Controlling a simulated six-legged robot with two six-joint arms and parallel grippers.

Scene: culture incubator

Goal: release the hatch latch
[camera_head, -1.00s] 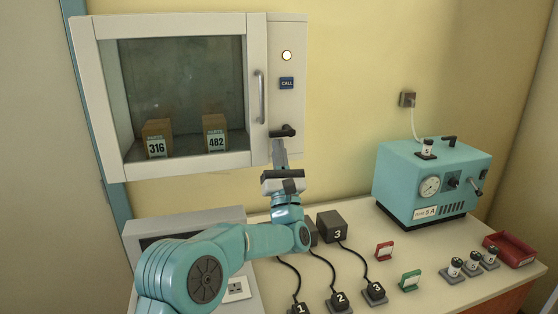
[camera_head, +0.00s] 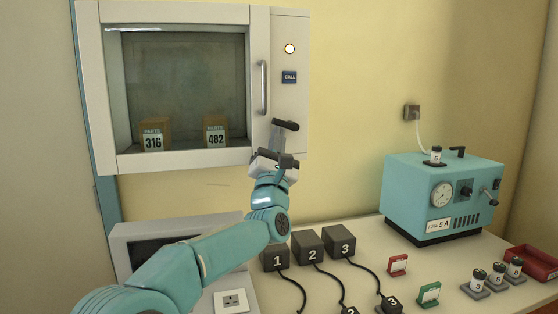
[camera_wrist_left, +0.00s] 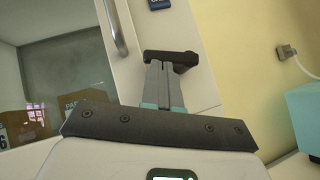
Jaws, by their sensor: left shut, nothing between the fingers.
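The hatch (camera_head: 256,30) is a white-framed window door on the wall cabinet, and it looks shut. Its long grey handle (camera_head: 263,88) is at the right side of the frame. The black latch lever (camera_head: 288,126) sits on the white panel right of the door, below the CALL sign; it also shows in the left wrist view (camera_wrist_left: 184,58). My left gripper (camera_head: 279,132) is shut and empty. Its grey fingertips (camera_wrist_left: 160,68) are just under the latch, close against it; I cannot tell whether they touch. My right gripper is not in view.
Boxes marked 316 (camera_head: 154,133) and 482 (camera_head: 215,131) stand behind the glass. Below are black blocks 1 to 3 (camera_head: 308,246) with cables, red (camera_head: 397,265) and green (camera_head: 429,293) holders, and a teal machine (camera_head: 420,190).

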